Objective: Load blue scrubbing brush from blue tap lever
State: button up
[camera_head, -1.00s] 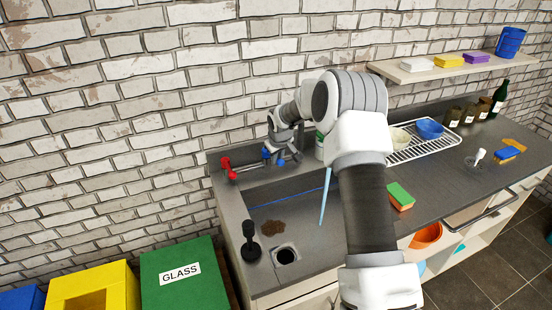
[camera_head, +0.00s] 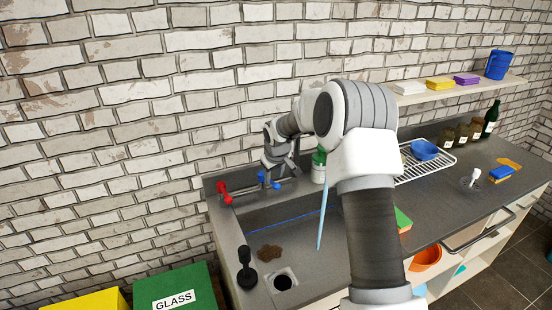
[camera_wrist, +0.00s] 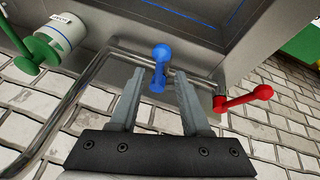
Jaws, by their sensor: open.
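The blue tap lever (camera_wrist: 158,68) stands between my open, empty fingertips (camera_wrist: 159,78) in the wrist view. I cannot tell if either finger touches it. In the head view my gripper (camera_head: 276,163) is over the tap at the back of the sink, with blue lever parts (camera_head: 263,178) just below it. A thin pale blue stick (camera_head: 322,218) shows over the sink beside my arm; I cannot tell if it is the brush handle. I can make out no bristle head, and my arm hides part of the counter.
The red tap lever (camera_wrist: 243,98) and a curved metal pipe (camera_wrist: 75,95) lie close to my fingers. A white and green bottle (camera_head: 318,166) stands right of the tap. A black plunger-like thing (camera_head: 246,268) stands at the sink's left, near a brown stain (camera_head: 270,252).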

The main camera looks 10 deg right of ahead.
jog(key=v, duration=1.2)
jog(key=shift+s+r+b, duration=0.2)
jog(key=shift+r+b, duration=0.1)
jog(key=shift+b, duration=0.05)
jog(key=s+r+m, duration=0.1)
jog(key=s+r, duration=0.4)
jog(key=s, duration=0.4)
jog(key=s+r+m, duration=0.1)
jog(key=s+r, duration=0.4)
jog(key=s, duration=0.4)
jog(key=s+f+m, duration=0.2)
jog(key=s, duration=1.8)
jog(key=shift+a+m+t, duration=0.3)
jog(key=shift+a, duration=0.1)
jog(key=shift+d+f, duration=0.15)
